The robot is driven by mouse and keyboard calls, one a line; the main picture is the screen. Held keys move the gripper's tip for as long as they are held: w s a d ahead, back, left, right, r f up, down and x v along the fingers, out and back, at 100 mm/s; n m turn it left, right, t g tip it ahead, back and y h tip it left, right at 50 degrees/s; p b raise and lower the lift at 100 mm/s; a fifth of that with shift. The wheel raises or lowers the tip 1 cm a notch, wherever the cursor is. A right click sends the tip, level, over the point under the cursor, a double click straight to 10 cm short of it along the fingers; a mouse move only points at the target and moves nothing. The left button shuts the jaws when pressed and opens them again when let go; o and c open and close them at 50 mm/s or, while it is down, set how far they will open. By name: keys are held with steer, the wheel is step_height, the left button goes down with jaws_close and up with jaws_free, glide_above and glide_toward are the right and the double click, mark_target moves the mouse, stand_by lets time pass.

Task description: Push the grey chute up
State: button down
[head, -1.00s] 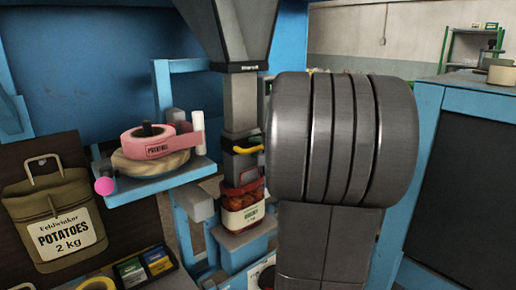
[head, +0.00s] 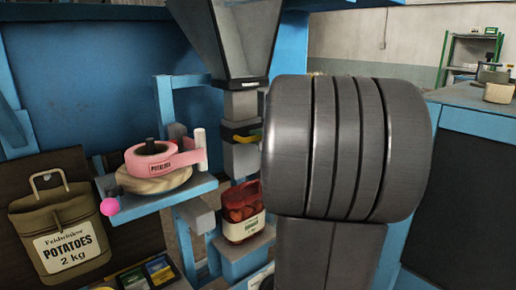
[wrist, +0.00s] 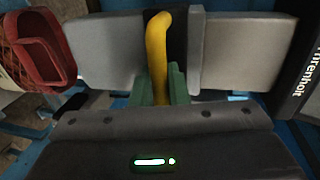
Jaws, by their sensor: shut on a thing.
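The grey chute (head: 240,158) is an upright sleeve below the dark hopper (head: 230,35), with a black band around it and a yellow handle. In the wrist view the chute (wrist: 105,55) lies sideways across the picture. My gripper (wrist: 160,88) has its green fingers shut on the yellow handle (wrist: 157,50). In the head view my arm hides the gripper. A red sack with a white label (head: 243,212) stands below the chute, with a gap between them. Its open mouth also shows in the wrist view (wrist: 40,45).
Left of the chute, a blue shelf (head: 165,200) holds a pink tape roll (head: 152,160); a pink ball (head: 109,207) is at its corner. A brown potato sack (head: 62,225) is at the far left. A blue bench (head: 480,122) stands on the right.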

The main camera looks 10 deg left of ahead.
step_height(320, 180, up, 9)
steer(key=p, duration=0.3)
steer(key=c, duration=1.5)
jaws_free()
steer(key=shift+f, duration=0.1)
steer(key=shift+d, duration=0.2)
steer(key=b+v, duration=0.3)
steer(key=v, duration=1)
steer(key=shift+s+d, duration=0.15)
steer(key=shift+s, duration=0.1)
steer(key=shift+w, duration=0.1)
